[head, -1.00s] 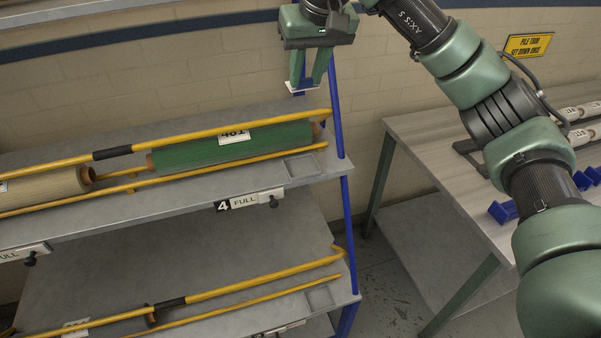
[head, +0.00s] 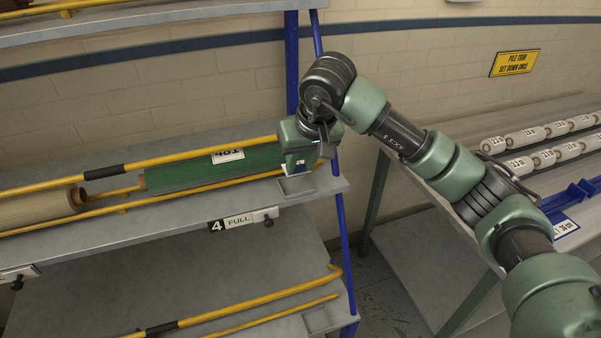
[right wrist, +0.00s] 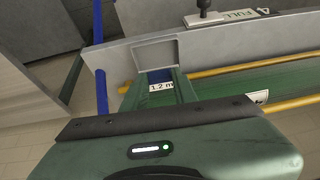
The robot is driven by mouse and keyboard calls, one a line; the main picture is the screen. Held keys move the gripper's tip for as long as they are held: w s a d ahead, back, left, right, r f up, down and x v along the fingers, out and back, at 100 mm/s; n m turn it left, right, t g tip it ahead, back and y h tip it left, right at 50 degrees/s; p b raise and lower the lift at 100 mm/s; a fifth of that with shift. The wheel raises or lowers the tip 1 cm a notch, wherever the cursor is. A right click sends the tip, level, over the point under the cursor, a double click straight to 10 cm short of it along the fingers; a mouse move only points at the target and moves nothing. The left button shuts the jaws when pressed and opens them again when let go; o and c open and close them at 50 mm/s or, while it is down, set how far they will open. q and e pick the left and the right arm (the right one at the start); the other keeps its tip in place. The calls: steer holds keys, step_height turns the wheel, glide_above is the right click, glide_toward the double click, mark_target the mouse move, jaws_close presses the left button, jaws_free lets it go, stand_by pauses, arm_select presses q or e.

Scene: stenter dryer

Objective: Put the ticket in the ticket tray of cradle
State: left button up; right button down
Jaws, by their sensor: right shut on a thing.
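My right gripper (head: 300,166) is shut on a white ticket (right wrist: 161,87) that reads "1.2 m" in the right wrist view. In the head view it hangs close above the ticket tray (head: 297,186), a shallow grey square at the right end of the upper cradle, marked 4. In the right wrist view the tray (right wrist: 155,53) lies just beyond the fingertips, and its inside looks empty. Whether the ticket touches the tray cannot be told. The green roll (head: 205,169) rests between the cradle's yellow rails (head: 185,156). My left gripper is not in view.
A "4 FULL" plate (head: 237,220) and black knob are on the shelf's front edge. A blue post (head: 342,225) stands right beside the tray. A lower shelf has another tray (head: 317,320). A table (head: 425,185) with several white rolls stands to the right.

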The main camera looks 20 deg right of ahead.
step_height(320, 180, down, 4)
steer(key=shift+r+p, duration=0.1)
steer(key=shift+p, duration=0.25)
steer(key=shift+f+b, duration=0.7)
steer(key=shift+b, duration=0.05)
steer(key=c, duration=1.1)
jaws_free()
steer(key=shift+r, duration=0.15)
